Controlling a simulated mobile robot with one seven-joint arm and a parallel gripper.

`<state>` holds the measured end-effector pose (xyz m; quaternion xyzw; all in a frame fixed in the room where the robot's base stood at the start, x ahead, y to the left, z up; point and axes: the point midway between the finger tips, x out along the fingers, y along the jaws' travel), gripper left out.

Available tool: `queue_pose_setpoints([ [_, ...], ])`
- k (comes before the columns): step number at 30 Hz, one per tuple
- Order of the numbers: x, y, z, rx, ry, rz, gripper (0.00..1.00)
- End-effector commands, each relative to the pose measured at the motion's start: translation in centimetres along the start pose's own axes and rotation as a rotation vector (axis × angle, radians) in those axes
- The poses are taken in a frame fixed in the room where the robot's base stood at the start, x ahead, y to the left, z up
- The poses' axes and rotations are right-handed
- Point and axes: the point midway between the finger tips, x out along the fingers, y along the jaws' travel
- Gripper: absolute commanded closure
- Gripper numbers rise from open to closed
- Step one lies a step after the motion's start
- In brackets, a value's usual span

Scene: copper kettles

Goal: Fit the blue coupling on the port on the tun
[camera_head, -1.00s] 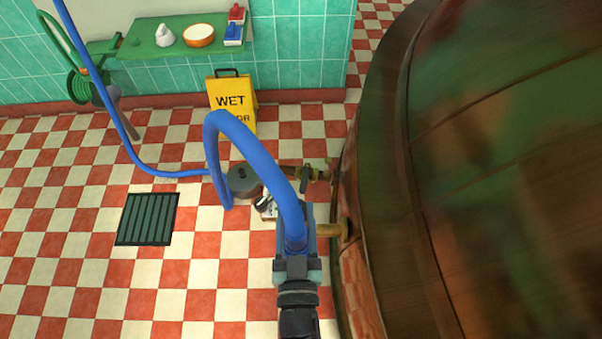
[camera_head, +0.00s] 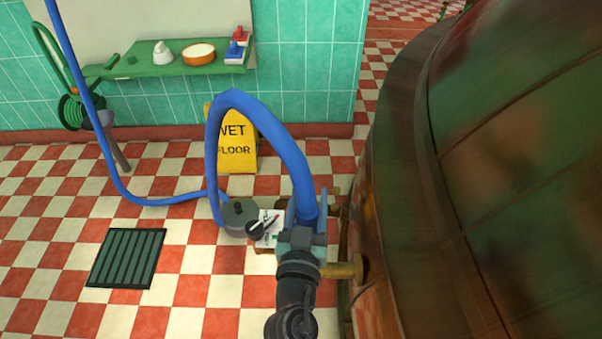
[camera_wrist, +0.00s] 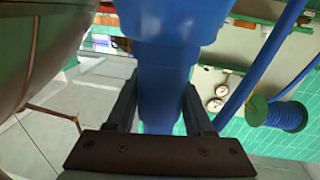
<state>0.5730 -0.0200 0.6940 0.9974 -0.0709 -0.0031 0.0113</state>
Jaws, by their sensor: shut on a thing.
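The blue coupling (camera_head: 307,213) is on the end of a thick blue hose (camera_head: 262,118). My gripper (camera_head: 303,228) is shut on it; the wrist view shows the blue body (camera_wrist: 165,75) between both fingers. The tun (camera_head: 480,190) is the large copper vessel filling the right side. Two brass stubs come out of its left side: a near one (camera_head: 343,270), just right of and below my gripper, and a far one (camera_head: 336,205), partly hidden behind the coupling. I cannot tell which is the port. The coupling appears apart from the tun, left of it.
A yellow wet-floor sign (camera_head: 237,148) stands beyond the hose. A grey round-lidded thing (camera_head: 239,216) and a white card (camera_head: 268,228) are left of my gripper. A floor drain (camera_head: 126,258) and open tiles lie left. A green shelf (camera_head: 150,68) is on the wall.

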Motion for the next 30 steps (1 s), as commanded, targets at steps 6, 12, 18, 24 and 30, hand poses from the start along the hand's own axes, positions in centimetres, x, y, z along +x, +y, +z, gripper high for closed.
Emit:
queue_pose_setpoints([
  [6,3.5,-1.7,-4.2,0.019,0.013,0.064,0.97],
  [12,4.0,-1.9,-4.4,0.025,0.007,0.082,0.97],
  [18,4.0,-1.9,-2.6,0.022,0.006,0.083,0.97],
  [24,4.0,-2.0,0.4,0.022,0.005,0.083,0.97],
  [30,4.0,-2.0,3.6,0.023,0.006,0.082,0.97],
])
